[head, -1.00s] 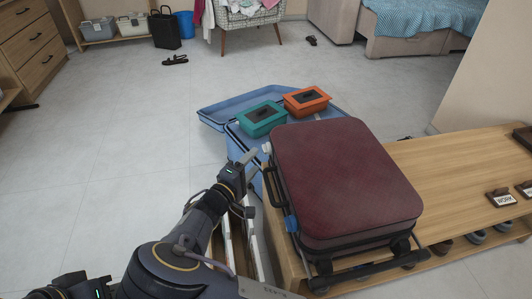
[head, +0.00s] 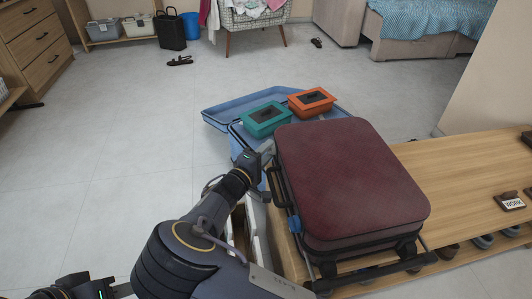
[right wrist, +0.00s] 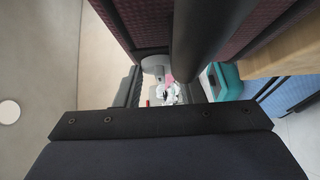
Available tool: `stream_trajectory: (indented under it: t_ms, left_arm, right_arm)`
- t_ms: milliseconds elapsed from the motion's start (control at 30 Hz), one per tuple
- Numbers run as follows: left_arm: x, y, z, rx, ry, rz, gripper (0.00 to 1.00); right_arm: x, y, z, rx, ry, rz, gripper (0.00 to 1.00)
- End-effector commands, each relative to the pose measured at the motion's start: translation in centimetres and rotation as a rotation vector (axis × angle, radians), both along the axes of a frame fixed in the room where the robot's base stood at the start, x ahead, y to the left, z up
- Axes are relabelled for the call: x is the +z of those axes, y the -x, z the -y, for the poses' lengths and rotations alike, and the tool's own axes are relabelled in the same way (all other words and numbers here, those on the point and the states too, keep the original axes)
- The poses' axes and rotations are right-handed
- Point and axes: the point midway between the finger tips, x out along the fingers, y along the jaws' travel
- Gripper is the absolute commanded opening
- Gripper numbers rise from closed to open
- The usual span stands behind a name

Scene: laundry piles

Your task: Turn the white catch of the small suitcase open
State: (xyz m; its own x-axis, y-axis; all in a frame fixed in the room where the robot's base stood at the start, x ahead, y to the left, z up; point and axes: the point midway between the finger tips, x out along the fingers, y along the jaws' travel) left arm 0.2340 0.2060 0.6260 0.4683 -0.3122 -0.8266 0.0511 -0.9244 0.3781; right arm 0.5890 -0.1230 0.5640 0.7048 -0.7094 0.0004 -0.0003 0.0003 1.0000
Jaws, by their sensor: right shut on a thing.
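The small suitcase (head: 350,180) is dark red and lies flat on the wooden bench, its handle side facing left. My right gripper (head: 267,153) is at the suitcase's left side, near its far left corner. In the right wrist view the white catch (right wrist: 153,64) looks pale grey and rounded, beside the suitcase's dark red side (right wrist: 112,22). My right gripper is shut on the catch, whose turn I cannot read. Part of my left arm (head: 80,287) shows at the bottom left; its fingers are not clear.
An open blue suitcase (head: 232,100) lies behind, with a teal box (head: 264,119) and an orange box (head: 311,101) on it. The wooden bench (head: 455,190) has free room right of the red suitcase.

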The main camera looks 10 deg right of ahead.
Motion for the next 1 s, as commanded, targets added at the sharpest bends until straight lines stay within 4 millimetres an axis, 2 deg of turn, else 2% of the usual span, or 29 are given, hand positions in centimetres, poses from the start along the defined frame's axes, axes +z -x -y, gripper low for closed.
stream_trajectory:
  t_ms: [167,367,567,1000]
  left_arm:
    - [0.2,0.0,0.0,0.000,0.000,0.000,0.36]
    - [1.5,0.0,0.0,0.000,0.000,0.000,0.36]
    - [4.2,0.0,0.0,0.000,0.000,0.000,0.36]
    - [11.7,0.0,0.0,0.000,0.000,0.000,0.36]
  right_arm:
    - [0.1,0.0,0.0,0.000,-0.001,-0.005,0.13]
    - [0.5,0.0,0.0,-0.001,-0.003,-0.055,0.13]
    - [1.1,0.0,0.0,-0.001,-0.005,-0.178,0.13]
    - [1.8,-0.3,0.0,-0.002,-0.010,-0.585,0.13]
